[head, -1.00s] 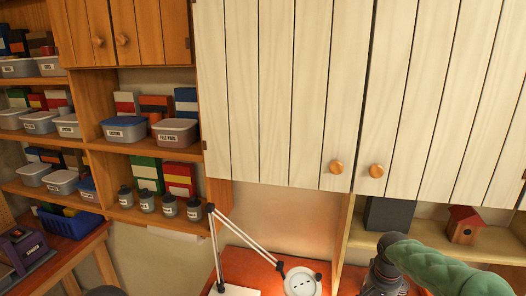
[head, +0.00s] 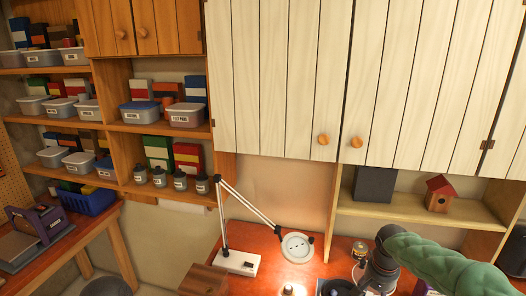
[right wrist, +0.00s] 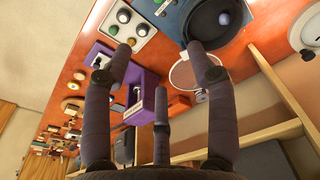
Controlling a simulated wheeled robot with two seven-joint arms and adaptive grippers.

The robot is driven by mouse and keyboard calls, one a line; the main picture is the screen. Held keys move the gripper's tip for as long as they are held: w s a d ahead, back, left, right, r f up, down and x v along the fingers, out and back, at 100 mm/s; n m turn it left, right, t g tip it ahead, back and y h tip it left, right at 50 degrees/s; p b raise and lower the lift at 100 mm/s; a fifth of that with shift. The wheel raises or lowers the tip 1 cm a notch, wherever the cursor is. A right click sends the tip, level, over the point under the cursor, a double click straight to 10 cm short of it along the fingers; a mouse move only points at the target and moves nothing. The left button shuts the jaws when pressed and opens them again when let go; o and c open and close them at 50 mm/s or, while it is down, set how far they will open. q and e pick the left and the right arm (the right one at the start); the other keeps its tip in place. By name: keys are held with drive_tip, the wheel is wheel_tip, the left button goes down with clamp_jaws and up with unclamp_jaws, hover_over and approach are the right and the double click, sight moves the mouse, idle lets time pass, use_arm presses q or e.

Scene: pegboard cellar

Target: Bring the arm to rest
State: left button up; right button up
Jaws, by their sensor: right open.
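My right arm, in a green sleeve (head: 440,262), comes in from the right in the head view. Its dark gripper (head: 360,280) is low over the red-brown bench top (head: 268,252), near the bottom edge of the picture. In the right wrist view the gripper (right wrist: 158,58) has its three fingers spread, with nothing held between them. Beyond the fingertips lie a blue tray with a dark round pan (right wrist: 217,22) and a panel with round knobs (right wrist: 122,30). Whether any fingertip touches them is unclear. My left gripper is not in view.
A white desk lamp (head: 297,247) stands on the bench left of my right gripper. A purple boxy device (right wrist: 150,100) shows in the wrist view. A shelf with a red-roofed birdhouse (head: 439,194) is behind my arm. White cupboards (head: 290,80) hang above.

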drive_tip(key=s+a+f+n+y, duration=0.15)
drive_tip(key=a+f, duration=0.25)
drive_tip(key=f, duration=0.4)
drive_tip(key=s+a+f+y, duration=0.1)
drive_tip(key=s+a+f, duration=0.25)
drive_tip(key=f, duration=0.45)
drive_tip(key=s+a+f+n+y, duration=0.1)
drive_tip(key=a+f, duration=0.4)
drive_tip(key=f, duration=0.2)
drive_tip(key=s+a+f+g+y, duration=0.1)
drive_tip(key=s+a+f, duration=0.4)
drive_tip(key=s, duration=0.4)
drive_tip(key=s+a+f, duration=0.3)
drive_tip(key=s+f, duration=0.4)
drive_tip(key=s, duration=0.2)
use_arm(q)
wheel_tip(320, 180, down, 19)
drive_tip(key=b, duration=1.9)
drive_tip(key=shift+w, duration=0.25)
use_arm(e)
wheel_tip(320, 180, down, 18)
drive_tip(key=w+a, duration=0.1)
drive_tip(key=shift+w+a+r+n, duration=0.2)
drive_tip(key=shift+r+n, duration=0.05)
drive_tip(key=shift+n, duration=0.1)
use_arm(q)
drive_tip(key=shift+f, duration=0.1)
